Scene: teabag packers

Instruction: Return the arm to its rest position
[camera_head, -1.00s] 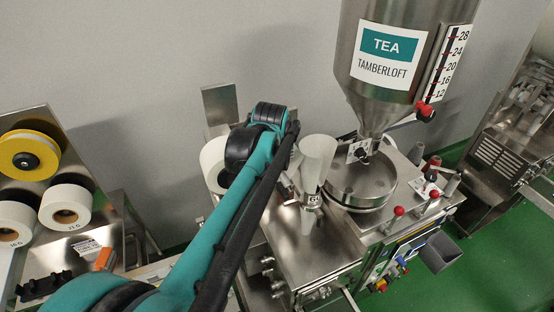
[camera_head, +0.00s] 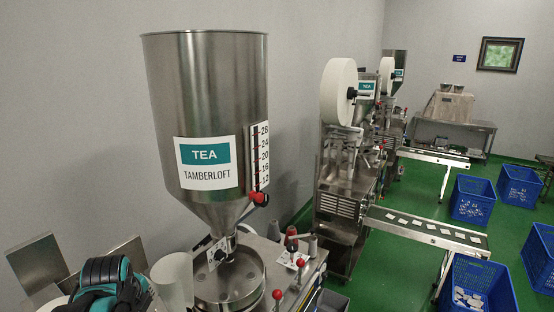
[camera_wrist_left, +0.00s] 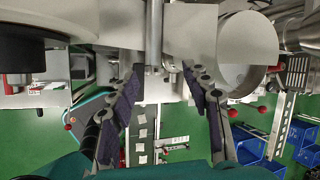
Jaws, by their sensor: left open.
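My left arm shows only as a teal and black joint (camera_head: 105,290) at the bottom left of the head view, in front of the tea machine. My left gripper (camera_wrist_left: 162,85) shows in the left wrist view. Its two dark, padded fingers stand apart with nothing held between them. Machine parts and a metal post (camera_wrist_left: 154,35) lie beyond the fingertips; I cannot tell how near they are. My right arm and gripper are in neither view.
A steel tea hopper (camera_head: 207,110) stands above a round metal bowl (camera_head: 230,285), with a white paper tube (camera_head: 174,280) beside it. More packers, a conveyor (camera_head: 425,230) with teabags and several blue crates (camera_head: 472,200) stand to the right. Green floor is open between them.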

